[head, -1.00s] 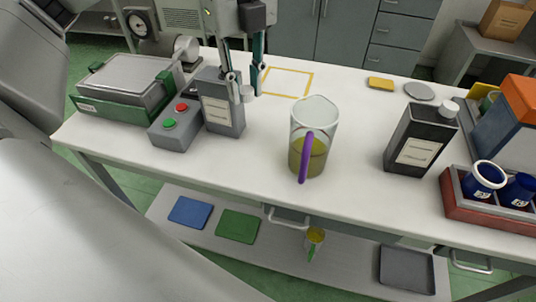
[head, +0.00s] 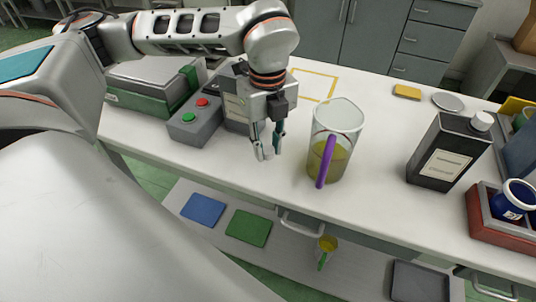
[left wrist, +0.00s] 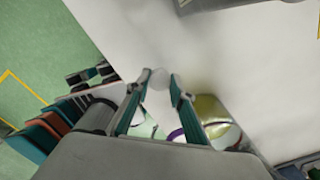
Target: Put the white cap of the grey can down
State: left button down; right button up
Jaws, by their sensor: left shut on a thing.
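My left gripper (head: 267,153) is shut on the white cap (head: 267,150), low over the bench between the control box and the jug. In the left wrist view the white cap (left wrist: 159,97) shows between the teal fingers. I cannot tell whether it touches the bench top. The grey can (head: 234,109) stands upright behind the gripper, with its top and right side hidden by my arm. My right gripper is not in view.
A glass jug (head: 345,124) with a purple handle and yellow-green liquid stands just right of the gripper. A control box (head: 195,127) with red and green buttons is at left. A black can (head: 440,160) with its own white cap stands at right. The front bench strip is clear.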

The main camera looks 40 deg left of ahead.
aim_at(268, 149)
pick_arm(q)
notch_tip(268, 149, down, 3)
jog(key=shift+r, duration=0.1)
jog(key=shift+f, duration=0.25)
jog(key=shift+f, duration=0.2)
jog(key=c, duration=1.8)
grip_release()
jog(key=shift+o, duration=0.2)
